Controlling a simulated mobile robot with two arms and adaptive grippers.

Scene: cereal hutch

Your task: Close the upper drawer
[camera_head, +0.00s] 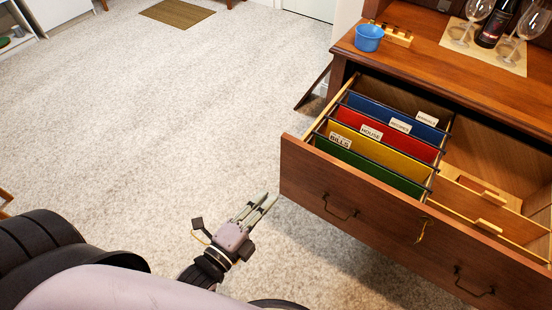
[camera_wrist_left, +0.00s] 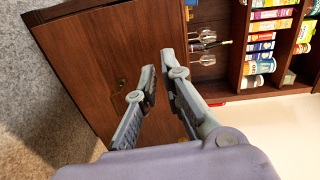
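The upper drawer (camera_head: 372,222) of the wooden hutch is pulled far out at the right of the head view. Its front has two dark handles, and a key with a tassel hangs at its lock. Hanging folders in blue, red, yellow and green (camera_head: 375,172) fill its left part. My left gripper (camera_head: 269,199) is beside the drawer front's left end, apart from it and empty. Its two fingers show a narrow gap between them. In the left wrist view a brown wooden front (camera_wrist_left: 95,55) with a handle is beyond the fingers (camera_wrist_left: 159,68). My right gripper is not in view.
The hutch top (camera_head: 432,62) holds a blue cup (camera_head: 369,38), a bottle and wine glasses (camera_head: 478,14). An open dark panel (camera_head: 314,88) juts out low on the hutch's left. The carpet (camera_head: 150,120) to the left is clear, with a brown mat (camera_head: 178,13) far back.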

